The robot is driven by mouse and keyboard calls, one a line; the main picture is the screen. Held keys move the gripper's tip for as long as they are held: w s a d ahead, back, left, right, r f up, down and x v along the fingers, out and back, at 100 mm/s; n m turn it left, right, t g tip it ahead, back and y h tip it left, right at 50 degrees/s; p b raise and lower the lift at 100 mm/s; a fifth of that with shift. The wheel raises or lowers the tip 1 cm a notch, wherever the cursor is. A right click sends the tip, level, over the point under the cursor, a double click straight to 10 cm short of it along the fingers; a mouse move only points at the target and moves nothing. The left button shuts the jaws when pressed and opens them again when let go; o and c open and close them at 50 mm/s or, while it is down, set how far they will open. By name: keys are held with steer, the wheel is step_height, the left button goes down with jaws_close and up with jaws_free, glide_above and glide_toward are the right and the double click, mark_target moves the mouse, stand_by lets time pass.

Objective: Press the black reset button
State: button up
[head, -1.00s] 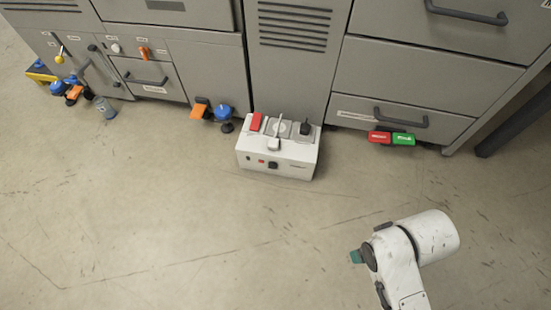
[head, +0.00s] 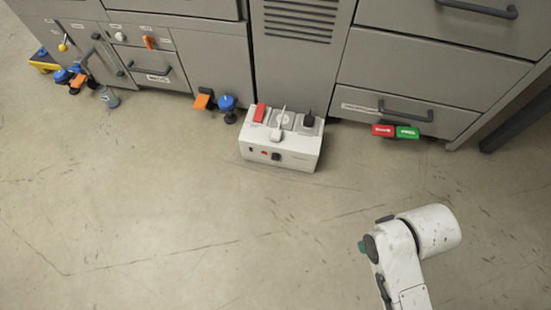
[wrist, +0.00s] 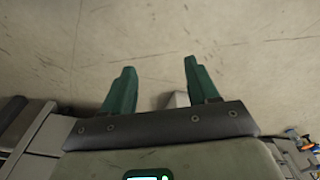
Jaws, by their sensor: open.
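A white control box (head: 278,158) stands on the floor against the cabinets in the head view. Its front face carries a small black square button (head: 276,156) and a small red part. Its top carries a red flap (head: 260,113), a light lever (head: 280,125) and a black knob-like part (head: 308,121). No readable label shows which black part is the reset button. My gripper (wrist: 159,66) is open and empty, with two green fingers apart. In the head view it is mostly hidden behind my arm, well apart from the box, lower right of it.
Grey cabinets (head: 400,60) line the back. Red (head: 383,130) and green (head: 407,132) pedals sit below a drawer at right. Orange (head: 203,100) and blue (head: 226,103) parts stick out left of the box. The floor between my arm and the box is clear.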

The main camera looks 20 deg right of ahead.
jaws_close()
stand_by(0.3)
stand_by(0.8)
